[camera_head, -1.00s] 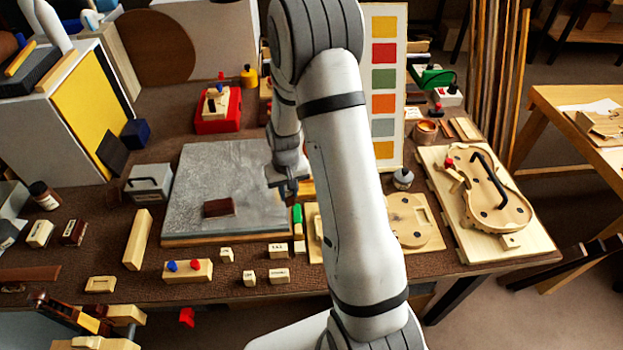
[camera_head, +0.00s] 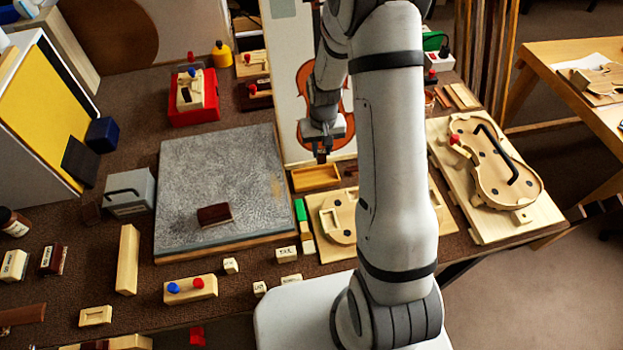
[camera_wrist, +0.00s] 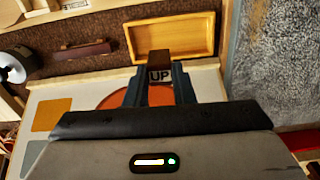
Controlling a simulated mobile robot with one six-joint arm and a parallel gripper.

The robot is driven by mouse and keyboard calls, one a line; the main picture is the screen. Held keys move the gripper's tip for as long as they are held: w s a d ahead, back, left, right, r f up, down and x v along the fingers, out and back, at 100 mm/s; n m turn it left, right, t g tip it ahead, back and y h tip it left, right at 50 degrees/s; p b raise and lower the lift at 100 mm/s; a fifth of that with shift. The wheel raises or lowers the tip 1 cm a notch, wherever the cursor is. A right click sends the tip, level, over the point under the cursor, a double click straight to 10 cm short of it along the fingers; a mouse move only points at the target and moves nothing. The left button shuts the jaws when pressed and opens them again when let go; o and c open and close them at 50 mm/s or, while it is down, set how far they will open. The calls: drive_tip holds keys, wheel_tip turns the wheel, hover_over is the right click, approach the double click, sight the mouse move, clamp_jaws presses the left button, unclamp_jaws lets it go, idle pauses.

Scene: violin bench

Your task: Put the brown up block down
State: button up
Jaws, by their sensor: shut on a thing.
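The brown up block (camera_wrist: 160,58) has a dark brown top and a pale face marked "UP". In the wrist view it is between the two fingers of my gripper (camera_wrist: 160,86), which is shut on it. In the head view my gripper (camera_head: 322,154) hangs in front of the upright violin board, above and behind a small wooden tray (camera_head: 315,187). The block is small and dark there and hard to make out. In the wrist view the open tray (camera_wrist: 197,52) lies beyond the block and looks empty.
A grey slab (camera_head: 190,165) bears a dark brown block (camera_head: 214,214). A violin form (camera_head: 500,190) lies on a board at right. Several small labelled blocks and a peg block (camera_head: 190,289) line the front. The upright board (camera_head: 289,60) stands close to my gripper.

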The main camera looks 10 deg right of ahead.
drive_tip(key=shift+w+d+m+b, duration=0.1)
drive_tip(key=shift+d+m+b, duration=0.15)
drive_tip(key=shift+m+b, duration=0.45)
drive_tip(key=b, duration=0.1)
drive_tip(key=r+m+b, duration=0.2)
drive_tip(key=shift+s+d, duration=0.25)
drive_tip(key=shift+d, duration=0.15)
drive_tip(key=shift+m, duration=0.3)
drive_tip(key=shift+f, duration=4.75)
drive_tip(key=o, duration=0.9)
drive_tip(key=shift+r+p, duration=0.1)
drive_tip(key=shift+p, duration=0.2)
